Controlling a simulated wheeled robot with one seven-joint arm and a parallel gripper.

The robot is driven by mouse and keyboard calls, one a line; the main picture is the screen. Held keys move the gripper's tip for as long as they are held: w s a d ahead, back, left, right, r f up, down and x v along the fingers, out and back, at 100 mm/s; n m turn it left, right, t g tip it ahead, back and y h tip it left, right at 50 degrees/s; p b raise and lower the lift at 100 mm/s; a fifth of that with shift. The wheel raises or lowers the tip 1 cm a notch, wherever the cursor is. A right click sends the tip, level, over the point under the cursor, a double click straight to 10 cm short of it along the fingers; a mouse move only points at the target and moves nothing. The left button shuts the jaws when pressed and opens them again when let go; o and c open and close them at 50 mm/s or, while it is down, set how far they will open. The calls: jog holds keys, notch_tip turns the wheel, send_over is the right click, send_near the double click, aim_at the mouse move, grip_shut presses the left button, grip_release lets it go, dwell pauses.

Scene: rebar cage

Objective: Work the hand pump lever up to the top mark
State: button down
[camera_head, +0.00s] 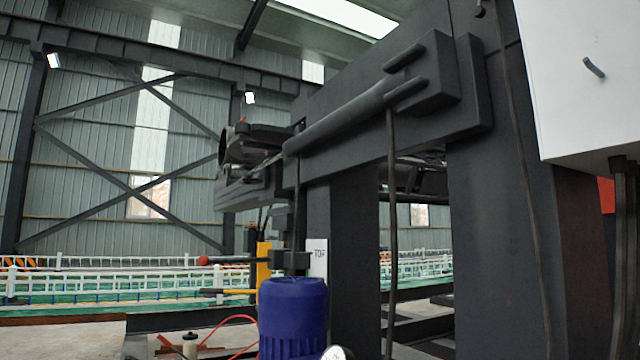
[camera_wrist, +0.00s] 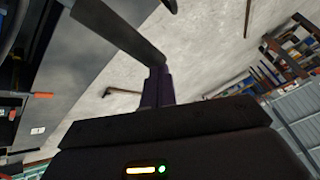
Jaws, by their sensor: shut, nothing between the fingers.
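In the head view a dark lever (camera_head: 235,260) with a red knob at its left end lies about level. A white plate (camera_head: 318,262) lettered TOP stands at its right. The lever is at nearly the same picture height as the lettering; I cannot tell whether it meets the mark. My gripper (camera_wrist: 157,88) shows in the wrist view, with its narrow fingers shut and empty. I cannot make it out with certainty in the head view. The wrist view has an orange-red tip (camera_wrist: 42,95) at left, apart from my fingers; it may be the lever's knob.
A blue ribbed cylinder (camera_head: 292,318) stands below the lever, with a yellow post (camera_head: 264,266) behind. A large dark steel frame (camera_head: 505,220) fills the right side. A white cabinet (camera_head: 580,80) hangs at upper right. Pale floor (camera_wrist: 215,50) shows in the wrist view.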

jog(key=shift+s+a+f+b, duration=0.1)
jog(key=shift+a+f+b, duration=0.1)
jog(key=shift+f+b, duration=0.4)
jog(key=shift+f, duration=0.2)
jog(key=shift+s+a+f+b, duration=0.1)
jog(key=shift+a+f+b, duration=0.05)
jog(key=shift+f+b, duration=0.4)
jog(key=shift+a+f+b, duration=0.15)
jog(key=shift+f+b, duration=0.35)
jog(key=shift+f, duration=0.2)
jog(key=shift+s+a+f+b, duration=0.1)
jog(key=shift+f+b, duration=0.45)
jog(key=shift+f, duration=0.15)
